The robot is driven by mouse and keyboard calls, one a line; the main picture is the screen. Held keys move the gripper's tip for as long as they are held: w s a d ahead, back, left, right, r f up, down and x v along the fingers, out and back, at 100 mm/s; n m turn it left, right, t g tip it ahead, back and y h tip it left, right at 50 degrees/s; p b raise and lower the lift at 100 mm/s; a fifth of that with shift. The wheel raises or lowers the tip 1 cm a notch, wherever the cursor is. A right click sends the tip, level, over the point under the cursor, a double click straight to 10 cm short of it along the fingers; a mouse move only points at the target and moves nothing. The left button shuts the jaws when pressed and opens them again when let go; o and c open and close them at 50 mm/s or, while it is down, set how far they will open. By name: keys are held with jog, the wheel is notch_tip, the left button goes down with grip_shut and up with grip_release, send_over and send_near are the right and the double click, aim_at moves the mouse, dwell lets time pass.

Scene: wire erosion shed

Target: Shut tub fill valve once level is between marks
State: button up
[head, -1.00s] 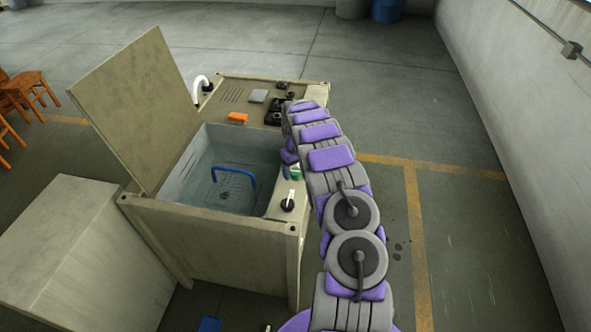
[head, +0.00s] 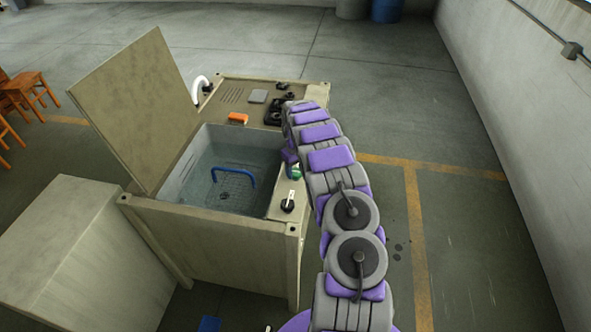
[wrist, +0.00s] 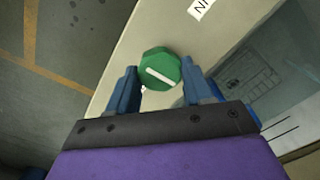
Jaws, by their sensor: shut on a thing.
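A green faceted knob with a white bar (wrist: 160,72) sits on the machine's beige top in the wrist view. It shows partly behind my arm in the head view (head: 296,172). My gripper (wrist: 160,78) has its blue fingers on both sides of the knob and is shut on it. The tub (head: 180,180) is open and holds clear water (head: 203,192). A blue handle (head: 232,174) and a grid show in it. I cannot make out level marks on the tub wall.
A raised lid (head: 135,105) stands left of the tub. A black knob with a white pointer (head: 288,202) is near the front right corner. An orange block (head: 238,118) and a white curved hose (head: 199,88) are behind the tub. Floor right of the machine is clear.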

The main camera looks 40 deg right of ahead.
jog(key=shift+m, duration=0.3)
jog(key=m, duration=0.2)
jog(key=shift+m, duration=0.4)
jog(key=m+p, duration=0.1)
jog(key=m, duration=0.4)
jog(key=shift+r+p, duration=0.1)
jog(key=shift+p, duration=0.25)
jog(key=m+p, duration=0.2)
jog(key=m, duration=0.2)
jog(key=shift+d+r+m, duration=0.1)
jog(key=shift+m, duration=0.3)
jog(key=shift+m+p, duration=1)
jog(key=shift+m, duration=1.3)
jog(key=o, duration=1)
jog(key=shift+o, duration=0.2)
